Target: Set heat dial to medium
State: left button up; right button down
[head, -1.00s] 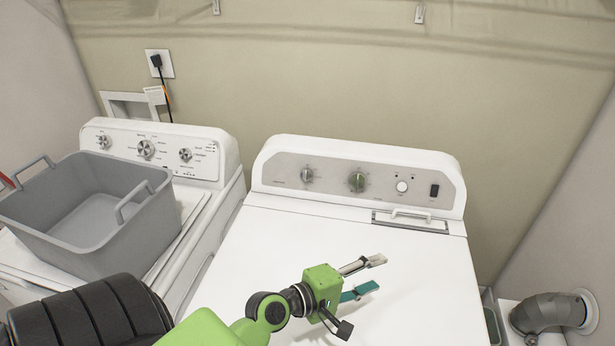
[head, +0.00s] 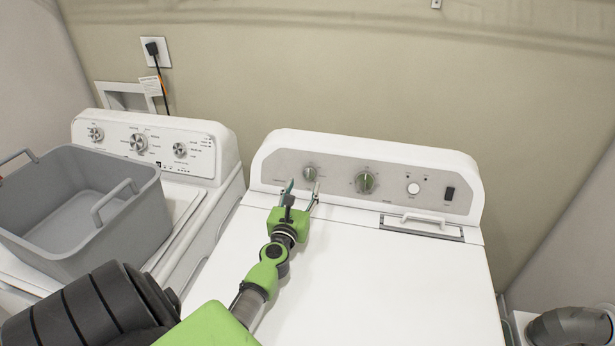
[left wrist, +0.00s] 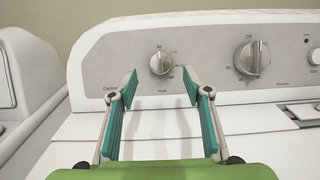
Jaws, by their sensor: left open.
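The heat dial (head: 310,173) is the small round knob at the left of the dryer's control panel. In the left wrist view the heat dial (left wrist: 160,63) shows just beyond and between my fingertips, with small markings around it that are too small to read surely. My left gripper (head: 301,187) is open and empty, just in front of the panel below the dial, and apart from it as far as I can tell. The left gripper (left wrist: 161,78) also shows in the left wrist view, its two teal-padded fingers spread. My right gripper is not in view.
The dryer top (head: 370,270) is clear. A grey basket (head: 125,225) stands on the washer (head: 215,180) at left.

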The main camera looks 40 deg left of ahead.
aim_at(308, 175)
pick_arm(q)
jog(key=b+x, duration=0.1)
jog(key=x, duration=0.5)
jog(key=shift+w, duration=0.1)
jog(key=shift+c, duration=0.5)
jog(key=c, duration=1)
